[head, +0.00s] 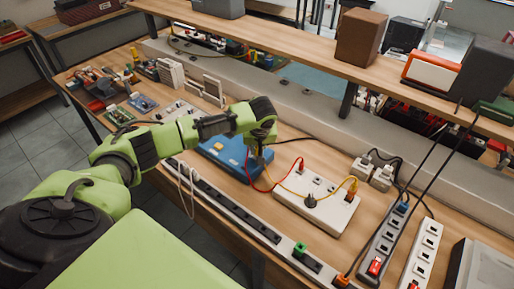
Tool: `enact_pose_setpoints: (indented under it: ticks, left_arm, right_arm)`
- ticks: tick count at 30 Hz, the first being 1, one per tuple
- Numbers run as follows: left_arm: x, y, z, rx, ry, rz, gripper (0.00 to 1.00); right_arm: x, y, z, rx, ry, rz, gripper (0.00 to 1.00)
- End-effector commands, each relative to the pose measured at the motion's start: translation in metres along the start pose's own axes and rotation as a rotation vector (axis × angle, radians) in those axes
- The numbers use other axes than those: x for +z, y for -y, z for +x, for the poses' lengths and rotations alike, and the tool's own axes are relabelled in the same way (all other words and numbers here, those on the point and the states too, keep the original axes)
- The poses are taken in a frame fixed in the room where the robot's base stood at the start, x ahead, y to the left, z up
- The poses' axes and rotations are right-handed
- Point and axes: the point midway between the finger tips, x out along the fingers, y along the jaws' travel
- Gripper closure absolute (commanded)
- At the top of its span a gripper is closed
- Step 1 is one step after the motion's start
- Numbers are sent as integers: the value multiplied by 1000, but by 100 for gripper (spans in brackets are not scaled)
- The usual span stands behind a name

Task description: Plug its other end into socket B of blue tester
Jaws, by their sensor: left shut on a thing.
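The blue tester (222,151) lies on the bench, partly hidden behind my left gripper. My left gripper (259,157) is over the tester's right end, pointing down and shut on a small cable end, mostly hidden by the fingers. A red cable (263,190) and a yellow cable (285,187) both run to near the fingertips; I cannot tell which one is held. Their other ends are at the white socket box (318,219), at a red plug (301,163) and a yellow plug (352,184). The tester's socket letters are unreadable. My right gripper is not in view.
A long power strip (232,208) runs along the bench's front edge, with a green plug (299,249). More power strips (384,242) with black cables stand at right. A raised shelf (300,50) holds a brown speaker (360,35). Circuit boards (142,103) lie at the left.

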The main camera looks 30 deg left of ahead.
Motion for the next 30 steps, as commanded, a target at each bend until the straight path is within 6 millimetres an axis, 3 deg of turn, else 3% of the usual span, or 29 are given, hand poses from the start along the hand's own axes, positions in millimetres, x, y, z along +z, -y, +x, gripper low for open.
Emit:
enact_pose_setpoints:
  ticks: [30]
  left_arm:
    - [2,0,6,0,0,0,100]
  right_arm:
    - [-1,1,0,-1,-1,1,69]
